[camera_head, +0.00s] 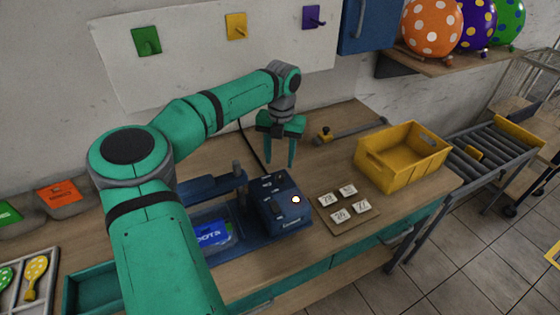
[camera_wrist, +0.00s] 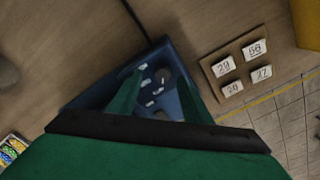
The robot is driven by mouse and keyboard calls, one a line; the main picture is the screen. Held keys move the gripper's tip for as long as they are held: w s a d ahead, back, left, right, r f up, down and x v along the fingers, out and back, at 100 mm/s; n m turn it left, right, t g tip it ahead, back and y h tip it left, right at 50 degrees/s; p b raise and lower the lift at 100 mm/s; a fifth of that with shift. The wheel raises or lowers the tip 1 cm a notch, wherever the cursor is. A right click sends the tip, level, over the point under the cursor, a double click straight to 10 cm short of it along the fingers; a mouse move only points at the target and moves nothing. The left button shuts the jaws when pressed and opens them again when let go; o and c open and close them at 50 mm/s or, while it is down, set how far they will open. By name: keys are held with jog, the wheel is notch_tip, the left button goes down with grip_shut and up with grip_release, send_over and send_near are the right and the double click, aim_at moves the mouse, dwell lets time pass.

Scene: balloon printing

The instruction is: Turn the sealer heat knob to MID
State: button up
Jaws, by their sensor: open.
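The sealer (camera_head: 277,210) is a dark blue machine on the wooden bench, with a raised box at its right end and a lit spot on the box. In the wrist view, the box top (camera_wrist: 182,62) lies below my gripper and carries a dark round knob (camera_wrist: 163,76) with small white labels beside it. The labels are too small to read, so the knob's setting cannot be told. My gripper (camera_head: 280,163) points down above and behind the box, open and empty. In the wrist view its fingers (camera_wrist: 160,82) appear on either side of the knob, apparently above it.
A board with numbered white tiles (camera_head: 329,202) lies right of the sealer. Behind it stand a yellow crate (camera_head: 410,138) and a roller conveyor (camera_head: 478,158). A blue pouch (camera_head: 213,234) lies at the sealer's left part.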

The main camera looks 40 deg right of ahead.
notch_tip(320, 180, up, 8)
jog(key=shift+f, duration=0.25)
dwell(0.8)
dwell(0.3)
notch_tip(320, 180, up, 11)
dwell(0.5)
jog(key=shift+s+d+f, duration=0.1)
